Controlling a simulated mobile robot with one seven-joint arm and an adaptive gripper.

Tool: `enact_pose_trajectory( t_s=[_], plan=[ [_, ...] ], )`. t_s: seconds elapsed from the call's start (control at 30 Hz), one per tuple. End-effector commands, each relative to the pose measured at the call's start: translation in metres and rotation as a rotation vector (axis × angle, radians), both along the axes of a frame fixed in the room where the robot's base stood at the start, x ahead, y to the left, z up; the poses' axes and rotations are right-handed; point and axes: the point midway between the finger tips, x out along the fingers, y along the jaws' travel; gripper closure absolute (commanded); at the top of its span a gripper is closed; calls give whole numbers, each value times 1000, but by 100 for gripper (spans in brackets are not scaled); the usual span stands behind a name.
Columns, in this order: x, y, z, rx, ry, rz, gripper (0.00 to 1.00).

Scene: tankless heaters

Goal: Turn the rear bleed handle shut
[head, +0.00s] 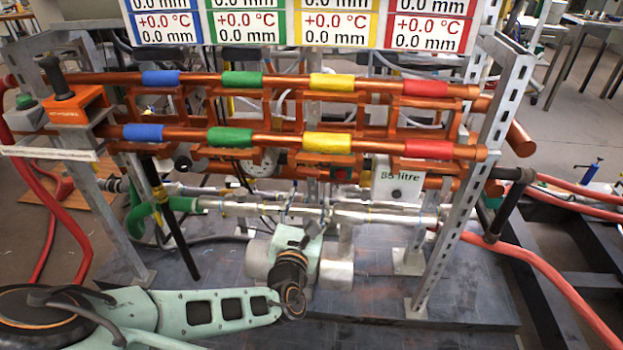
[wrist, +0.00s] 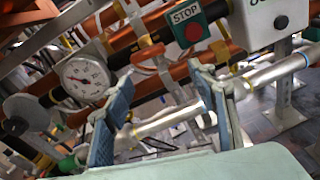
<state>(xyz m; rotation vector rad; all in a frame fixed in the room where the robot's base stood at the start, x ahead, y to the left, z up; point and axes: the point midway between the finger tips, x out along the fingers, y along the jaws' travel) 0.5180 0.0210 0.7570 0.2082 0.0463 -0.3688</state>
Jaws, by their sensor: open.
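A small orange-red lever handle (wrist: 148,56) shows in the wrist view, beyond and between my fingertips; I cannot tell for sure that it is the rear bleed handle. My gripper (wrist: 160,75) is open, with its two blue fingers apart and nothing clearly held. A silver pipe (wrist: 160,124) crosses behind the fingers. In the head view the silver pipe run (head: 385,215) lies low on the rack, and my wrist is in front of it; my fingers are hidden there. No bleed handle can be made out clearly in the head view.
A green STOP plate with a red button (wrist: 194,32) is close beyond the right finger. A dial gauge (wrist: 85,80) is at left. Red hoses (head: 545,285) run at right.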

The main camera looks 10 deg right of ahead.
Motion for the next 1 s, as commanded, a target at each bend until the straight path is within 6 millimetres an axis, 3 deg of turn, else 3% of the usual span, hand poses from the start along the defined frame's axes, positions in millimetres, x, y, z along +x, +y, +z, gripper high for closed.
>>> enact_pose_trajectory(
  t_s=[0.27, 0.8, 1.0],
  plan=[
    [7, 10, 13, -125, -49, 52, 48],
    [87, -16, 12, -120, -49, 51, 48],
    [102, -21, 13, -121, -48, 51, 48]
  ],
)
